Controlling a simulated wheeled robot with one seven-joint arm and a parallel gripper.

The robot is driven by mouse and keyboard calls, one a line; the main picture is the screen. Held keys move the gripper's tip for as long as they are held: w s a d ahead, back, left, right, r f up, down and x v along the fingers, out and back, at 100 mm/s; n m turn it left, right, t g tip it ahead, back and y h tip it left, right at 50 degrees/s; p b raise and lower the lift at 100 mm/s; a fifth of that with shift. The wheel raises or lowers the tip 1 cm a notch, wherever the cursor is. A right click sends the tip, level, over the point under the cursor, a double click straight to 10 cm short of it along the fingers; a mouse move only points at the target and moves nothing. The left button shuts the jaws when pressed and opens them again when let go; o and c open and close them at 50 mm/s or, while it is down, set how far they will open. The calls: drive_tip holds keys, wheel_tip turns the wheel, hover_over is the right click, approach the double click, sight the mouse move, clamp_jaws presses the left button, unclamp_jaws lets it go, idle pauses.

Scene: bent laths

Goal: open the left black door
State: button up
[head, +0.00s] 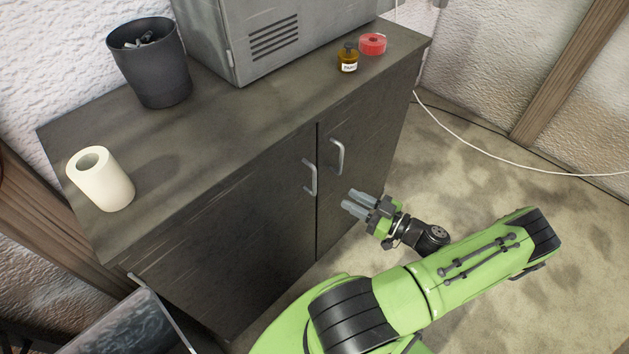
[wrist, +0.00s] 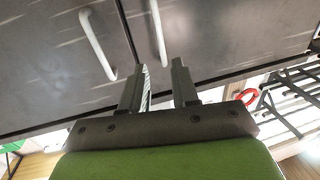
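The left black door (head: 245,225) is the wide front panel of a dark cabinet and looks closed. Its silver bar handle (head: 311,178) is upright near the seam. The right door (head: 372,125) also looks closed, with its own handle (head: 338,157). My gripper (head: 349,201) is in front of the right door, to the right of and lower than the left handle, apart from both handles. In the wrist view the two fingers (wrist: 160,85) stand apart with nothing between them. Two pale handles (wrist: 97,44) show beyond the fingers; I cannot tell which is which there.
On the cabinet top (head: 225,125) stand a dark bin (head: 150,65), a white roll (head: 102,180), a grey metal box (head: 270,40), a small brown bottle (head: 348,59) and a red tape roll (head: 373,44). A white cable (head: 480,150) crosses at right. Floor (head: 500,190) right of the cabinet is open.

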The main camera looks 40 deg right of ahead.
sight(315, 192)
drive_tip(key=x, duration=1.2)
drive_tip(key=shift+w+f, duration=0.1)
drive_tip(key=shift+w, duration=0.1)
clamp_jaws()
